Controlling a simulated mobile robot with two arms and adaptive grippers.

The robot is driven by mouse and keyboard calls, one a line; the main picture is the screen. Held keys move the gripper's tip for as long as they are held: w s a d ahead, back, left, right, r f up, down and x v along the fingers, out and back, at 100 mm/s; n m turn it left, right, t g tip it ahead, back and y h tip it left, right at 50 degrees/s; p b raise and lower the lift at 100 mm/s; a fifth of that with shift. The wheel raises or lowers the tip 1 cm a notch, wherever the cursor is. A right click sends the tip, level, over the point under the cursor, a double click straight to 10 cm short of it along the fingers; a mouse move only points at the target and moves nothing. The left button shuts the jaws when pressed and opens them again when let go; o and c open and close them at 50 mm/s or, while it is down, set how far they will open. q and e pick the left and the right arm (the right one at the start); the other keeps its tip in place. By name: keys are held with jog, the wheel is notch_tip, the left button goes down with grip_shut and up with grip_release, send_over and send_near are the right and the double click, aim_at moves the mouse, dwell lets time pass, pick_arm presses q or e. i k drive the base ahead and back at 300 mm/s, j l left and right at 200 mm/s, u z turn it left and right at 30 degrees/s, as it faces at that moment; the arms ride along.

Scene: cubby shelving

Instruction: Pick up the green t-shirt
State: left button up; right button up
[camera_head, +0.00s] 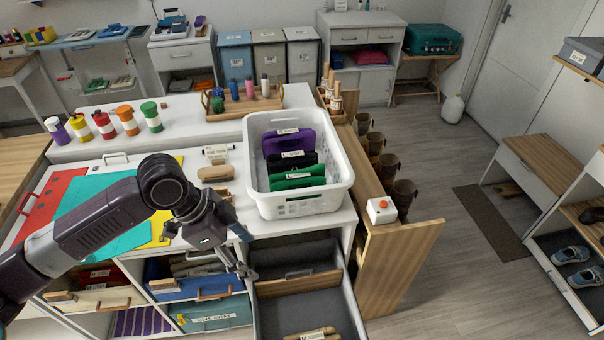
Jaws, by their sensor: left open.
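A green folded cloth (298,179), which looks like the green t-shirt, stands on edge in a white basket (341,166) on the white counter. It is the nearest of the folded items there, in front of a black one (292,161) and a purple one (289,142). Each bears a white label. My left gripper (246,256) is open and empty. It points down in front of the counter's edge, left of and nearer than the basket, apart from the green cloth. My right gripper is out of view.
Open drawers (300,283) lie below the counter edge, close to my left gripper. Brushes (216,172) lie left of the basket. A wooden tray of bottles (244,104) stands behind.

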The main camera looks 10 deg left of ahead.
aim_at(315, 176)
jog(key=i+l, duration=0.1)
jog(key=i, duration=0.5)
jog(key=i+l, duration=0.1)
jog(key=i, duration=0.5)
